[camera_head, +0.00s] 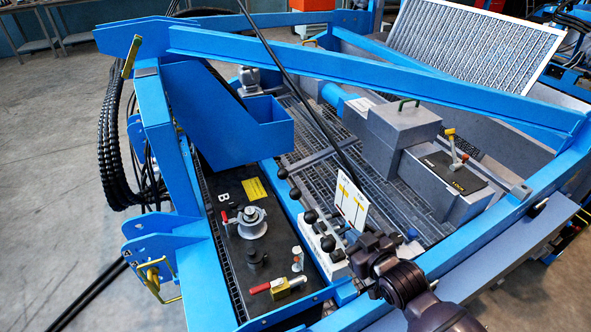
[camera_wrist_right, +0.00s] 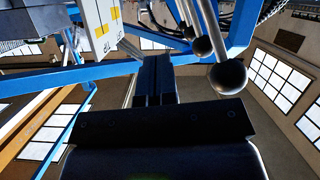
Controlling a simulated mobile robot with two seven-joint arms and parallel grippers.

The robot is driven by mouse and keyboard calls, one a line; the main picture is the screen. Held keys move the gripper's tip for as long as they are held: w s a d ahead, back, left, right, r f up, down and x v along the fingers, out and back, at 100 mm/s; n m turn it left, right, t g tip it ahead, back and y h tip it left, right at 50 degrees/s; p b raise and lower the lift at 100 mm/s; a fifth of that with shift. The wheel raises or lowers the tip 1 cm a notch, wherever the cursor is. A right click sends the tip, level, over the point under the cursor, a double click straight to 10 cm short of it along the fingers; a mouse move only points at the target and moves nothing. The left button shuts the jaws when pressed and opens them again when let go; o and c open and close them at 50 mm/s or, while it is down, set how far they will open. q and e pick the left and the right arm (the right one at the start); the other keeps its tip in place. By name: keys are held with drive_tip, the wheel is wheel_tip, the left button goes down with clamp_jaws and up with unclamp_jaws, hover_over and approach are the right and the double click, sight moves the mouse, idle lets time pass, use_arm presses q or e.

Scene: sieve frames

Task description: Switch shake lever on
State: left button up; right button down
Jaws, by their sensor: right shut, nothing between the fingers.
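A row of black ball-knob levers (camera_head: 310,216) stands on a white valve block beside the black panel. I cannot tell which one is the shake lever. My right gripper (camera_head: 352,247) comes in from the lower right, at the near end of the row; its fingertips are partly hidden by the wrist. In the right wrist view the shut, empty fingers (camera_wrist_right: 153,72) point up the picture. A large ball knob (camera_wrist_right: 228,76) is to their right, with another behind it, both apart from the fingers. My left gripper is not in view.
A white label plate (camera_head: 350,201) with yellow marks stands close behind the levers. The black panel (camera_head: 228,262) carries a red-handled valve (camera_head: 270,286) and a round silver fitting. A blue beam (camera_head: 490,225) runs close to my right wrist. Grey floor is open at left.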

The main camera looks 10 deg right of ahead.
use_arm(q)
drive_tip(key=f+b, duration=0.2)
drive_tip(key=b, duration=0.1)
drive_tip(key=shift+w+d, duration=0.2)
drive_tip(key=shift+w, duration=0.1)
use_arm(e)
drive_tip(key=w+r+m+g+y, duration=0.1)
drive_tip(key=w+r+g, duration=0.4)
drive_tip(key=w, duration=0.6)
drive_tip(key=w+r+m+g+y, duration=0.1)
drive_tip(key=w+r+g, duration=0.4)
drive_tip(key=w, duration=0.5)
drive_tip(key=shift+w+d+r+m, duration=0.2)
drive_tip(key=shift+w+r+m, duration=0.2)
drive_tip(key=shift+r, duration=0.2)
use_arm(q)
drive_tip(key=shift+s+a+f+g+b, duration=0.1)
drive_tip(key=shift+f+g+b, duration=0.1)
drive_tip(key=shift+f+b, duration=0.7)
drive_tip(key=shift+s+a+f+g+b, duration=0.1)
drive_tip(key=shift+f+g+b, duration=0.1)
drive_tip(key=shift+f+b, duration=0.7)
use_arm(e)
drive_tip(key=w+a+f, duration=0.3)
drive_tip(key=a+f, duration=0.5)
drive_tip(key=f, duration=0.1)
drive_tip(key=shift+w+a, duration=0.2)
drive_tip(key=shift+w, duration=0.1)
